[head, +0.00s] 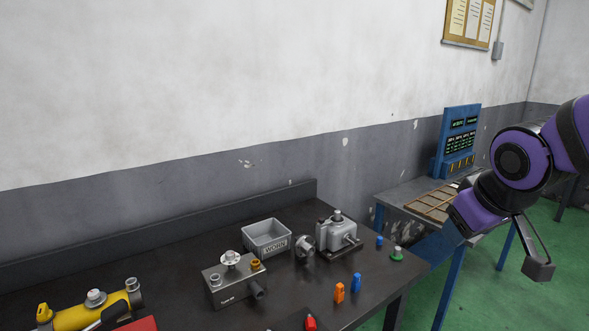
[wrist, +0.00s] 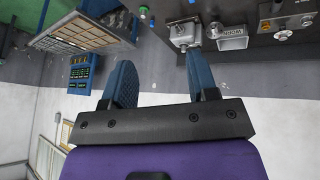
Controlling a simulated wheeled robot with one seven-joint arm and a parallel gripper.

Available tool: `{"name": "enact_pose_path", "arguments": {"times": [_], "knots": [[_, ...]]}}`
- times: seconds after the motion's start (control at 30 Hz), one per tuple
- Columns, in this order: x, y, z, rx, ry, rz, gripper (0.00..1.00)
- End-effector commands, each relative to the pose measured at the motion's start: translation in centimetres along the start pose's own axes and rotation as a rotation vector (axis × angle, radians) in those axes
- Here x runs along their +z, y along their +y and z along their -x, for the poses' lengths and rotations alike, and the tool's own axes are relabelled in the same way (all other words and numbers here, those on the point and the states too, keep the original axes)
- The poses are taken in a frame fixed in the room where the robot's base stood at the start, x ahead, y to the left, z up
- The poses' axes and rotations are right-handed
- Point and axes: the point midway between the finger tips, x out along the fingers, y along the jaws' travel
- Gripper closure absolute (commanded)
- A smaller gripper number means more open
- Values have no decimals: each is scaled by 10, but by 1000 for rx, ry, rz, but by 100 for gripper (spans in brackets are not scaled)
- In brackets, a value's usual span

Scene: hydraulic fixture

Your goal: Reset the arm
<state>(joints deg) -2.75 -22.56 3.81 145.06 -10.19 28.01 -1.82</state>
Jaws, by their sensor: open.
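My gripper (head: 436,247) hangs at the right in the head view, in front of the far table and past the right end of the dark workbench (head: 180,290). In the wrist view its two blue fingers (wrist: 162,75) stand well apart with nothing between them. My purple arm comes in from the right edge. The wrist view is upside down, with the bench and far table along its top.
The bench holds a grey bin (head: 267,237), a grey vise-like fixture (head: 338,232), a metal block (head: 234,280), a yellow cylinder (head: 90,312) and small coloured parts. The far table (head: 400,190) bears a wooden tray (head: 432,203) and a blue display panel (head: 459,140).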

Motion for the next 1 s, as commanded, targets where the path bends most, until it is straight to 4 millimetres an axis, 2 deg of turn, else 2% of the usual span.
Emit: {"name": "enact_pose_path", "arguments": {"times": [0.03,0.2,0.4,0.6,1.0], "knots": [[7,4,16,4,1,-38,46],[36,10,61,-8,-26,-162,46],[65,8,97,-43,-47,-262,46],[77,5,110,-61,-58,-297,46],[77,5,110,-62,-59,-298,46]]}}
